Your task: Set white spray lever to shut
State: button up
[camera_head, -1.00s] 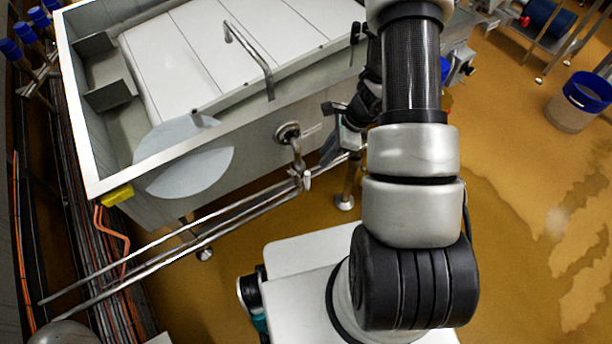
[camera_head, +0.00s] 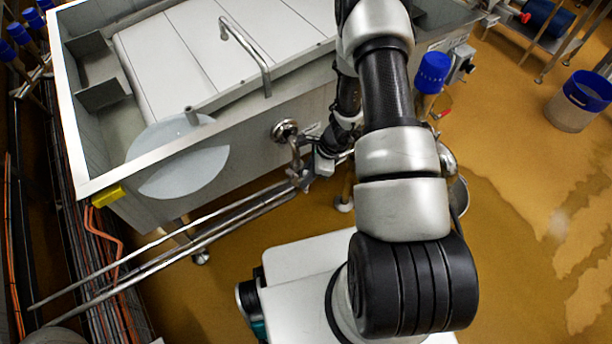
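A metal valve fitting (camera_head: 296,160) hangs from a round flange (camera_head: 284,130) on the front wall of the steel vat (camera_head: 235,158). Pipes run from its lower end to the lower left. I cannot make out a white lever clearly now; my gripper and the fitting overlap there. My gripper (camera_head: 316,163) is small and dark at the end of my arm, right beside the valve on its right. Whether it touches the valve or lever is unclear. Its fingers are too small and crowded to show whether they are open or shut.
A bent metal handle (camera_head: 250,55) rises over white panels (camera_head: 185,55) in the vat. A pale round disc (camera_head: 180,160) overlaps the vat's near wall. Two pipes (camera_head: 190,240) cross low at the left. A blue-topped bin (camera_head: 573,112) stands right, with open floor (camera_head: 520,200) before it.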

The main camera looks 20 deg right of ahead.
grip_shut()
jog(key=shift+d, duration=0.1)
